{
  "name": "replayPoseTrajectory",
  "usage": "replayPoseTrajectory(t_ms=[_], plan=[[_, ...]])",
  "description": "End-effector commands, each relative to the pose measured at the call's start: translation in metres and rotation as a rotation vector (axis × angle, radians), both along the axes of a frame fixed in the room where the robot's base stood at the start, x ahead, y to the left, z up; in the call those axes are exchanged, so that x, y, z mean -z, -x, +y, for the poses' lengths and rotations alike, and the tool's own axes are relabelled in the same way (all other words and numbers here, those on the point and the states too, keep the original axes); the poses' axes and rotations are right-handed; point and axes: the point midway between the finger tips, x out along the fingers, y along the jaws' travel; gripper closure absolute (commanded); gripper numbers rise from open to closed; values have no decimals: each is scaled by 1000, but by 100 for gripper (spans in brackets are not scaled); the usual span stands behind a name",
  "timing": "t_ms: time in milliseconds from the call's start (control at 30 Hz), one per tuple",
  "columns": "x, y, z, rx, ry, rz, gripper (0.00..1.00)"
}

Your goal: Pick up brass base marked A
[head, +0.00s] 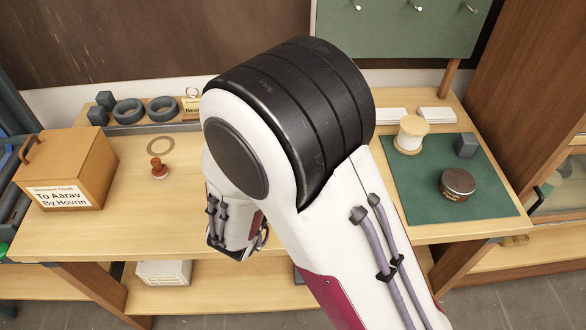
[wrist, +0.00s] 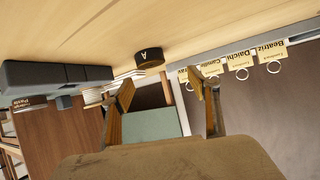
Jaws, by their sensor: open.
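The base marked A (wrist: 150,58) shows in the wrist view as a short, dark round piece with a pale letter A and a brassy edge. It rests on the wooden tabletop, and the view is upside down. My gripper (wrist: 163,84) is open and empty, its two fingers well apart. The base lies beyond the fingertips, between their lines and nearer the left finger in the picture, with no contact seen. In the head view my arm covers the middle of the bench; I can make out neither the base nor the fingers there.
A labelled wooden box (head: 68,172) and a red-brown stamp-like piece (head: 159,168) stand on the left. A green mat (head: 421,188) on the right bears a round tin (head: 458,184), a grey cube (head: 466,145) and a spool (head: 411,134). Name tags (wrist: 272,50) hang behind.

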Motion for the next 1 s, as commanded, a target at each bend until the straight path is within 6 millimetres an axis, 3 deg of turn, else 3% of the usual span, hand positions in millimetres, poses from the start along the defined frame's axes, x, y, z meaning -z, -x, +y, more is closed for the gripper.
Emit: replayPoseTrajectory(t_ms=[600, 1000], plan=[[9, 7, -7, 37, 76, -26, 40], [20, -11, -15, 39, 75, -25, 40]])
